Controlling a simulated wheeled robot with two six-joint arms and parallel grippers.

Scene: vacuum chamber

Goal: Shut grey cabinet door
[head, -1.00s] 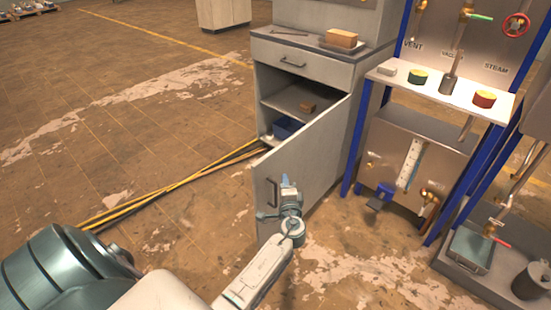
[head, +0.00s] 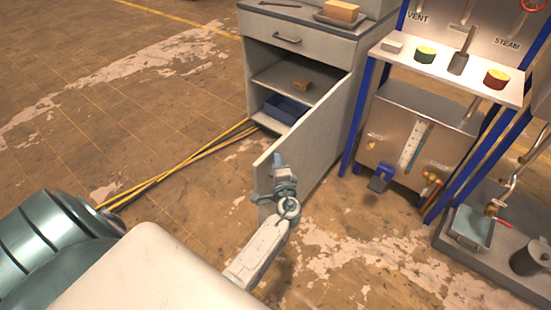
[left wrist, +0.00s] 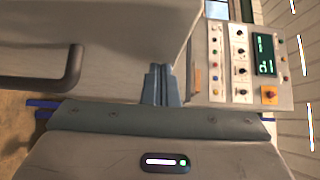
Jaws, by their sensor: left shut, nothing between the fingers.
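The grey cabinet (head: 303,55) stands with its door (head: 318,142) swung wide open toward me. Its shelves show inside. My left gripper (head: 277,160) is in front of the outer face of the door, near its free edge, with its fingers shut and empty. In the left wrist view the shut fingers (left wrist: 162,82) point at the pale door panel (left wrist: 115,30), and the dark door handle (left wrist: 62,72) is to their left. I cannot tell whether the fingertips touch the door. My right gripper is not in view.
Yellow and black cables (head: 180,165) run along the floor to the left. A blue-framed rig (head: 420,120) stands close on the right. The floor at left is open.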

